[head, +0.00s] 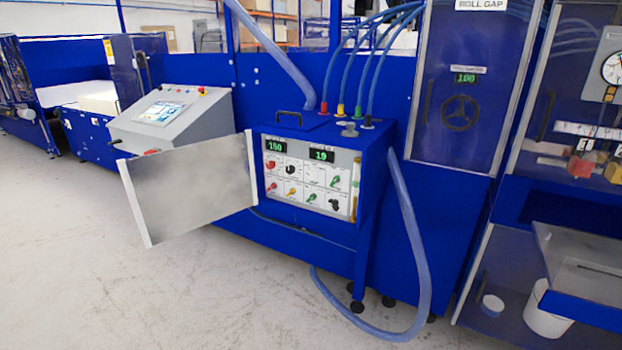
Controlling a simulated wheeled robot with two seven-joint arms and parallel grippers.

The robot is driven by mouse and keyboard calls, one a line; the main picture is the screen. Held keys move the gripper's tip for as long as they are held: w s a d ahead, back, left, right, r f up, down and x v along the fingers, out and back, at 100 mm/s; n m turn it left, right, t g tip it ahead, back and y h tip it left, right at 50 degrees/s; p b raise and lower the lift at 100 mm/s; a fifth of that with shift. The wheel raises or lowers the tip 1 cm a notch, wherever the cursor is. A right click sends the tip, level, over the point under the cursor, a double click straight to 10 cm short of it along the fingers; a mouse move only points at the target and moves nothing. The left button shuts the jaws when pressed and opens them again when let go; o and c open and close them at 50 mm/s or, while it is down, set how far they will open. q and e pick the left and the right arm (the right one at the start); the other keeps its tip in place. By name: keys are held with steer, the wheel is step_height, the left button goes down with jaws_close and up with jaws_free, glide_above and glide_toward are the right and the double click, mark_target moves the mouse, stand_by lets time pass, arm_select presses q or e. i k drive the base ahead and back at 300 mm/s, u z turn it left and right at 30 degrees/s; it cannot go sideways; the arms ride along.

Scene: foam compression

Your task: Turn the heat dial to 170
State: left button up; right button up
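The blue control box (330,140) stands in the middle of the head view with its front panel facing me. A green display (275,145) at the panel's upper left reads 150, and a second display (321,154) beside it reads 19. Several knobs sit below: a red knob (270,165), a black knob (290,169), a green knob (335,181) and a lower black knob (334,204). Their labels are too small to read, so I cannot tell which is the heat dial. Neither of my grippers shows in the head view.
A grey panel door (190,190) stands open left of the box. A blue hose (410,250) loops from the box's right side to the floor. A grey console (170,120) stands behind left. A white bucket (545,310) is at right. The front floor (200,300) is clear.

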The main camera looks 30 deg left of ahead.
mark_target(270, 165)
steer(key=k, duration=0.65)
steer(key=u, duration=0.8)
steer(key=i, duration=1.7)
steer(key=z, duration=0.85)
